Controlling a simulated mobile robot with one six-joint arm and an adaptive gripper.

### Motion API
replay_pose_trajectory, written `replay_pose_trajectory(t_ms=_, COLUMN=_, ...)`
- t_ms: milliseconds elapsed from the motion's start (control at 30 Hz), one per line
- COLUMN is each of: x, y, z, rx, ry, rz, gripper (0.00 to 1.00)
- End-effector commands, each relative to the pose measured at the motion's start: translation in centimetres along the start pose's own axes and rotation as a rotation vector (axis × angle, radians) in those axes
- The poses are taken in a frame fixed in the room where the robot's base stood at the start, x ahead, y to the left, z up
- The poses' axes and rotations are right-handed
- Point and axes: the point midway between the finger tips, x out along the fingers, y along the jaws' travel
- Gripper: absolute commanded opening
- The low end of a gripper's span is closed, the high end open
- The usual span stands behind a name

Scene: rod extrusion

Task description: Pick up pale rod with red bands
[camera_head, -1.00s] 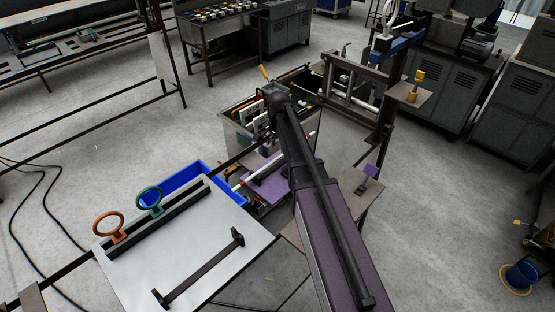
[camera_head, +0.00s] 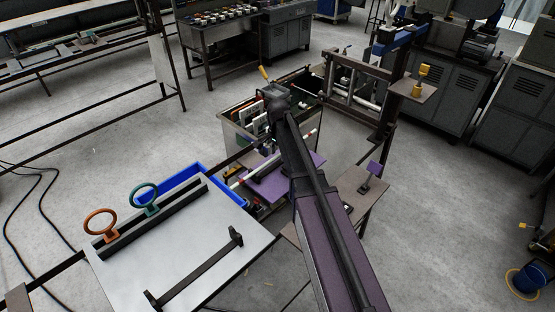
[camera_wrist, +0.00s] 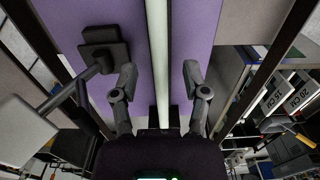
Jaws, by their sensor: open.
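The pale rod (camera_head: 236,184) lies slanted across a purple plate (camera_head: 291,178) in the head view. Red shows near its ends, and its middle is partly hidden by my arm. In the wrist view the rod (camera_wrist: 157,55) runs upright in the picture over the purple surface (camera_wrist: 208,22), with no red band visible there. My gripper (camera_wrist: 160,73) is open, with one finger on each side of the rod and a gap to both. The lower part of the rod disappears behind the gripper body. In the head view my gripper is mostly hidden by my arm.
A blue bin (camera_head: 178,188) and a pale table (camera_head: 190,255) with an orange ring (camera_head: 99,223) and a green ring (camera_head: 144,197) stand at left. An open-topped box (camera_head: 236,132) stands behind the plate. A dark frame (camera_head: 362,75) rises at back right.

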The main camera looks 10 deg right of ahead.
Motion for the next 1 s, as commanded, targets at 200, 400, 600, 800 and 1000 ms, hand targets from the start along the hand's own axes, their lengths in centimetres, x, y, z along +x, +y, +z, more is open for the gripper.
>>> replay_pose_trajectory(t_ms=200, x=-0.02, y=0.00, z=0.00, rx=0.000, ry=0.000, rz=0.000, gripper=0.59)
replay_pose_trajectory(t_ms=400, x=-0.02, y=0.00, z=0.00, rx=0.000, ry=0.000, rz=0.000, gripper=0.59)
replay_pose_trajectory(t_ms=600, x=-0.02, y=0.00, z=0.01, rx=0.000, ry=0.000, rz=0.000, gripper=0.38)
replay_pose_trajectory(t_ms=800, x=-0.02, y=0.00, z=0.01, rx=0.000, ry=0.000, rz=0.000, gripper=0.00)
replay_pose_trajectory(t_ms=1000, x=-0.01, y=0.01, z=0.02, rx=0.000, ry=0.000, rz=0.001, gripper=0.00)
